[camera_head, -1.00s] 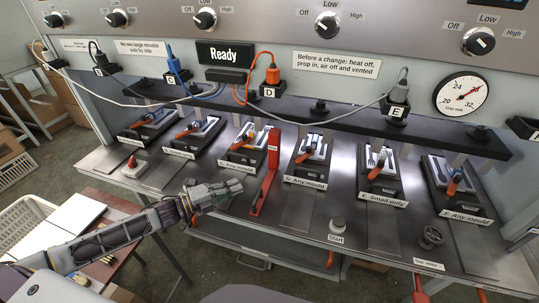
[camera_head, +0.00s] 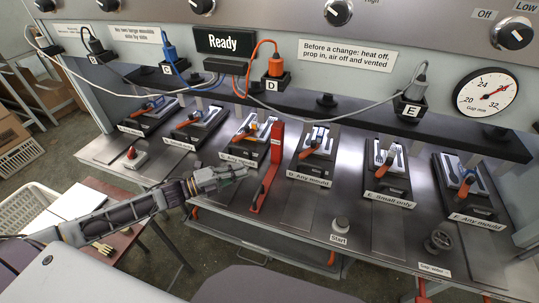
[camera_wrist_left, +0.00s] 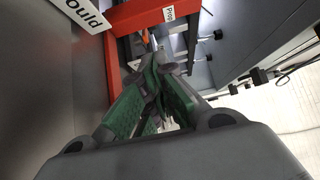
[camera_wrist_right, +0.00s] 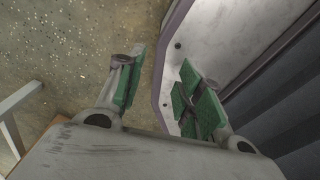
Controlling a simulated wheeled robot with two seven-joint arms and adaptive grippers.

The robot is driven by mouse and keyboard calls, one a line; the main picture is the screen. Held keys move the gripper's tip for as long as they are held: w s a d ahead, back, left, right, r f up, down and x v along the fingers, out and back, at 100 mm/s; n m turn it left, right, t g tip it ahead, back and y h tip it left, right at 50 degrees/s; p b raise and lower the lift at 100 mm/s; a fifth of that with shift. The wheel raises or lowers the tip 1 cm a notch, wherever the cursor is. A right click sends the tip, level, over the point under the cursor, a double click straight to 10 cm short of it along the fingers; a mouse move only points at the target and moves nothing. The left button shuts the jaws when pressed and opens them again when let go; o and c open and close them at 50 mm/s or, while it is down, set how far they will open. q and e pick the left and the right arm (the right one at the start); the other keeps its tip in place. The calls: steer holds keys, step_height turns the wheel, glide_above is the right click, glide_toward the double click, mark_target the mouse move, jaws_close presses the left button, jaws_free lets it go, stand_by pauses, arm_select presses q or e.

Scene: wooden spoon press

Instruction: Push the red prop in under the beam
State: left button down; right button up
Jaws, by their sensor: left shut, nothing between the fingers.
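The red prop (camera_head: 267,180), an angled bar with an upright at its back end, stands on the press bed between two mould stations. Its upright is just in front of the long black beam (camera_head: 400,127); its foot reaches toward the bed's front edge. My left gripper (camera_head: 245,172) is shut and empty, just left of the prop in the head view. In the left wrist view the shut fingertips (camera_wrist_left: 155,68) are close to the red prop (camera_wrist_left: 118,75); whether they touch it I cannot tell. My right gripper (camera_wrist_right: 163,68) is open and empty, away from the press bed.
Several mould stations with orange-handled tools, such as one right of the prop (camera_head: 316,150), line the bed. A start button (camera_head: 341,224) and a valve knob (camera_head: 438,240) are at the front right. Cables hang above the beam. A small table (camera_head: 88,200) is at left.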

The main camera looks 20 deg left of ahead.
arm_select(q)
steer(key=shift+w+d, duration=0.55)
steer(key=shift+x, duration=3.2)
steer(key=shift+p+x, duration=0.4)
steer(key=shift+x, duration=0.6)
steer(key=shift+w+p, duration=0.3)
steer(key=shift+w, duration=1.65)
arm_select(e)
steer(key=shift+w+a+r, duration=0.3)
steer(key=shift+a+r, duration=0.3)
steer(key=shift+r, duration=0.1)
